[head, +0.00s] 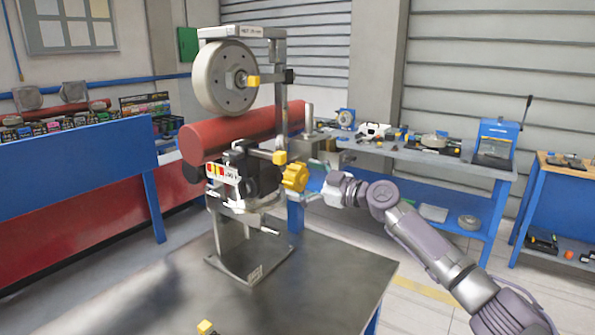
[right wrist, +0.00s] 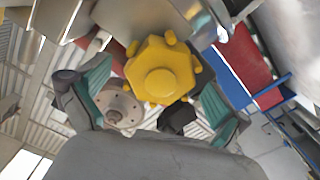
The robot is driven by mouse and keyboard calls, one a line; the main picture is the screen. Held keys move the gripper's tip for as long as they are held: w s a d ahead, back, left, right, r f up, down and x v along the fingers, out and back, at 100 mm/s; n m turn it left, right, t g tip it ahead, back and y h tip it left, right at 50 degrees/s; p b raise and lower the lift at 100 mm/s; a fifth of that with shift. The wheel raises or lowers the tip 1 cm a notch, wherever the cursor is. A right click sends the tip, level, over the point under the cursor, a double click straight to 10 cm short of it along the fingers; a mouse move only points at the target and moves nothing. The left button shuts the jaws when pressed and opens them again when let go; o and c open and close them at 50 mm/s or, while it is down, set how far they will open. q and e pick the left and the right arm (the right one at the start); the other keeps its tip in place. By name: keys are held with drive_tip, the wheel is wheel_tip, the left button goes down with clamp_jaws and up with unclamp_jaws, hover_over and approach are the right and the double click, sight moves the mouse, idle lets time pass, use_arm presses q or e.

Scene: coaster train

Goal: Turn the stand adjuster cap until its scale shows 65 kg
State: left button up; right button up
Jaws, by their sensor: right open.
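The yellow adjuster cap (head: 295,177) sits on the right side of the metal stand (head: 228,235). A small scale plate (head: 222,173) with coloured marks shows on the stand's front, but its reading is too small to tell. My right gripper (head: 318,180) is just right of the cap, pointing at it. In the right wrist view the lobed yellow cap (right wrist: 162,70) lies ahead between the two teal-padded fingers of my open right gripper (right wrist: 155,100). I cannot tell whether the pads touch it. My left gripper is not in view.
A red roller (head: 245,132) and a grey wheel (head: 225,78) are mounted above the cap. Yellow-tipped levers stick out nearby. The dark table top (head: 310,285) is mostly clear. A blue workbench (head: 440,155) with tools stands behind my right arm.

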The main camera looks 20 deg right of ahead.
drive_tip(key=shift+w+a, duration=0.45)
drive_tip(key=shift+w, duration=0.05)
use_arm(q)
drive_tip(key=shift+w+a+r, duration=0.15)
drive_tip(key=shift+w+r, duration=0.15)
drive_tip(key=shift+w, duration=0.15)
use_arm(e)
drive_tip(key=shift+w, duration=0.1)
